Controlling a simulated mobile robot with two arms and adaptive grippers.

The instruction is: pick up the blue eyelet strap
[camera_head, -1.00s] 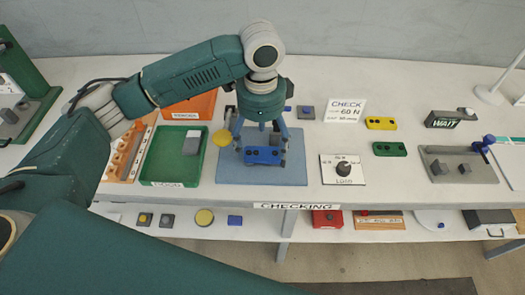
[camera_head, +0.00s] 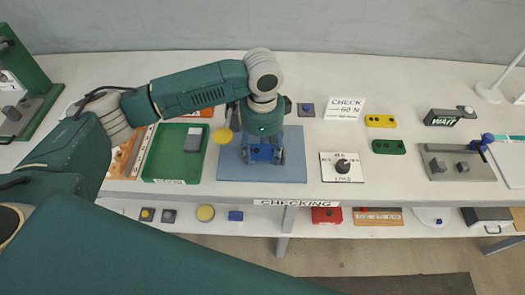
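The blue eyelet strap (camera_head: 263,153) lies on the blue-grey mat (camera_head: 290,170) in the middle of the table, with dark eyelet holes on its top. My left gripper (camera_head: 264,158) is directly over it, pointing down. Its fingers reach down at the left and right ends of the strap, spread about the strap's length apart. Whether the fingertips touch the strap is too small to tell. The gripper body hides the strap's far side. My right gripper is not in view.
A green tray (camera_head: 153,155) with a grey block stands left of the mat. A dial marked LOAD (camera_head: 343,166) is to the right. Yellow (camera_head: 380,120) and green (camera_head: 388,147) straps lie beyond it. A CHECK 60 N sign (camera_head: 345,107) stands behind.

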